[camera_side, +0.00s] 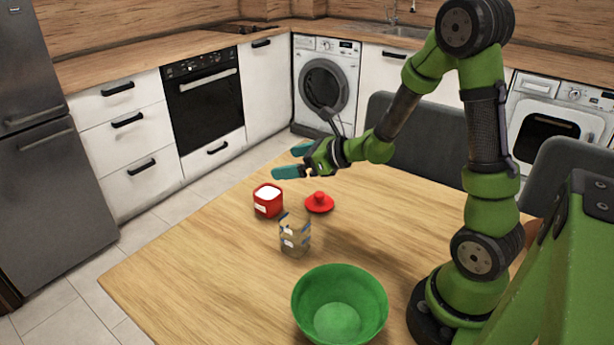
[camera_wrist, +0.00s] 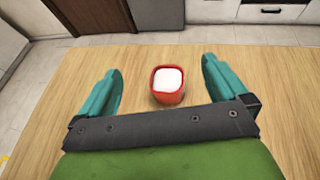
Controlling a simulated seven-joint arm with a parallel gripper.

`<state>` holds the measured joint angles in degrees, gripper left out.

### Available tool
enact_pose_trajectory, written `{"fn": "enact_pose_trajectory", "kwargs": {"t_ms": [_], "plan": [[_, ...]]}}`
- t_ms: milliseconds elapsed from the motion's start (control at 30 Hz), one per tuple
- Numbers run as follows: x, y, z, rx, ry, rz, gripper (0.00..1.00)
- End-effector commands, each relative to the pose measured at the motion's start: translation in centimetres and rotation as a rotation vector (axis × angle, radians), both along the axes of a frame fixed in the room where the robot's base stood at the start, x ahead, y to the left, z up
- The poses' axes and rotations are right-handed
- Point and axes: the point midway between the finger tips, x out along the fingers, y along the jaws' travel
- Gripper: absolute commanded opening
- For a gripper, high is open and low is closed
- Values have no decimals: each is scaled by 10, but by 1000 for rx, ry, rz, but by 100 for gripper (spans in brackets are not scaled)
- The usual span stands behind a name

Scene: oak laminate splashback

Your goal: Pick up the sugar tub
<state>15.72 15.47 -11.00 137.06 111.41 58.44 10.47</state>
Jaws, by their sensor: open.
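The sugar tub (camera_side: 268,202) is a red, open-topped tub with white contents and a pale label, standing upright on the wooden table. In the wrist view the tub (camera_wrist: 168,86) shows ahead, between the two teal fingers and beyond the gripper's dark bar. My gripper (camera_side: 283,161) is open and empty, held above the table, above and slightly right of the tub in the side view. The gripper also shows in the wrist view (camera_wrist: 162,82), its fingers wide apart. Neither finger appears to touch the tub.
A red lid with a knob (camera_side: 319,203) lies right of the tub. Dark chairs (camera_side: 415,145) stand behind the table. The table's left part is clear.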

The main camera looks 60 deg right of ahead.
Motion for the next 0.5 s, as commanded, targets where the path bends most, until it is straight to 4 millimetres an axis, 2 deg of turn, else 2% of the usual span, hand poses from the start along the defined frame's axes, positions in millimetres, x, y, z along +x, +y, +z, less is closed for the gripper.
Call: {"fn": "enact_pose_trajectory", "kwargs": {"t_ms": [33,200,333,500], "plan": [[-1,0,-25,8,15,-3,100],[0,0,-77,4,7,0,100],[0,0,-101,-1,3,0,100],[2,1,-114,-2,-3,3,100]]}}
